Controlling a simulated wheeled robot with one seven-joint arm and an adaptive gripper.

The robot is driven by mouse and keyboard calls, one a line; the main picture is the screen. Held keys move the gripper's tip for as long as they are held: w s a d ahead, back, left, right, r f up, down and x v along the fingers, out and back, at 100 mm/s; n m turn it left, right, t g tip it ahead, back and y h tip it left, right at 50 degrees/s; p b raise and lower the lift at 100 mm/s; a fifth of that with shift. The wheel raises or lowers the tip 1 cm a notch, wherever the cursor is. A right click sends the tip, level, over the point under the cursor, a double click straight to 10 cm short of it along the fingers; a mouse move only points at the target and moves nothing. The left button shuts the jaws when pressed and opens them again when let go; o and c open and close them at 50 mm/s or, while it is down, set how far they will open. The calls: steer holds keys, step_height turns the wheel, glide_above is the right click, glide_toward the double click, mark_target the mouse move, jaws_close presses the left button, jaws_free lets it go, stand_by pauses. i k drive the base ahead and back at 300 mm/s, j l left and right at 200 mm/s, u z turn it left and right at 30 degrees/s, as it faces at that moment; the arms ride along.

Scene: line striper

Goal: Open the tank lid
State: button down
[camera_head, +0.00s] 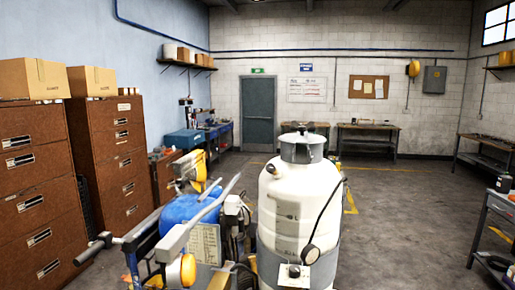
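The line striper stands in front of me in the head view. Its large white tank (297,205) is upright right of the picture's middle. A grey round lid (302,150) sits on top of the tank and looks closed, with a small raised part on its top. A dark hose runs down the tank's right side to a fitting near the bottom. The striper's blue rounded body (190,209) and its handlebar are left of the tank. My gripper is not in view, so its distance from the lid cannot be seen.
Brown drawer cabinets (118,150) with cardboard boxes on top line the left side. A grey cart (492,225) stands at the right edge. Workbenches (368,138) stand along the back wall near a grey door (258,112). The floor (405,215) right of the tank is clear.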

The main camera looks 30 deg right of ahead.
mark_target(301, 137)
steer(key=z, duration=1.1)
steer(key=j, duration=0.1)
